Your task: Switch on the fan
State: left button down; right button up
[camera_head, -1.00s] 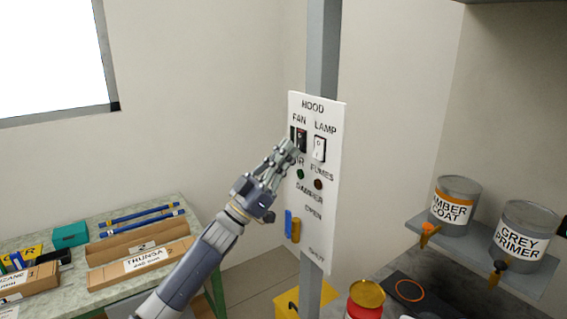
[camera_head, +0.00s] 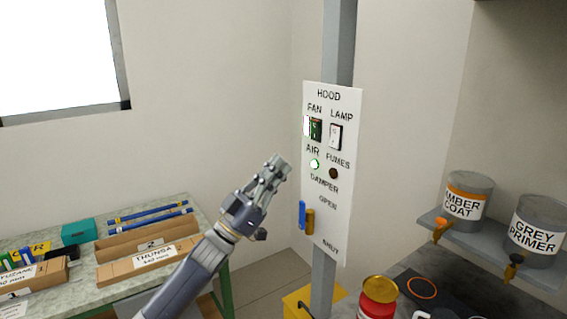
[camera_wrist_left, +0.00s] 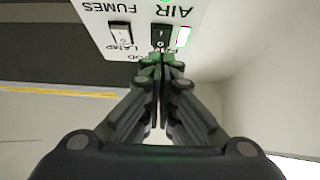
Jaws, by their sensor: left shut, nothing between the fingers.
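The fan switch (camera_head: 315,129) is a dark rocker under the word FAN on the white hood panel (camera_head: 330,225). It has a lit white-green strip at its left edge, and the green AIR lamp (camera_head: 314,164) below it glows. My left gripper (camera_head: 279,163) is shut and empty, to the left of the panel and apart from it in the head view. In the left wrist view the shut fingers (camera_wrist_left: 160,62) point toward the fan switch (camera_wrist_left: 161,37), with the lit strip beside it. My right gripper is not in view.
The white lamp switch (camera_head: 335,137) is right of the fan switch, above a dark FUMES lamp (camera_head: 333,173). Blue (camera_head: 302,214) and brown (camera_head: 310,221) handles stick out lower on the panel. A bench (camera_head: 190,211) with boxes stands left; paint cans (camera_head: 467,196) stand right.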

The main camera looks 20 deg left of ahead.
pick_arm(q)
jog(key=b+v, duration=0.1)
jog(key=v, duration=0.3)
jog(key=shift+f+b, duration=0.3)
jog(key=shift+f, duration=0.1)
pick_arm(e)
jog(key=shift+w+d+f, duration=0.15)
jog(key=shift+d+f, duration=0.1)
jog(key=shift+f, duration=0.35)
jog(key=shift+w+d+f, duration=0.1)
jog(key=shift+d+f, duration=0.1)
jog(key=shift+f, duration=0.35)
pick_arm(q)
jog(key=shift+a, duration=0.1)
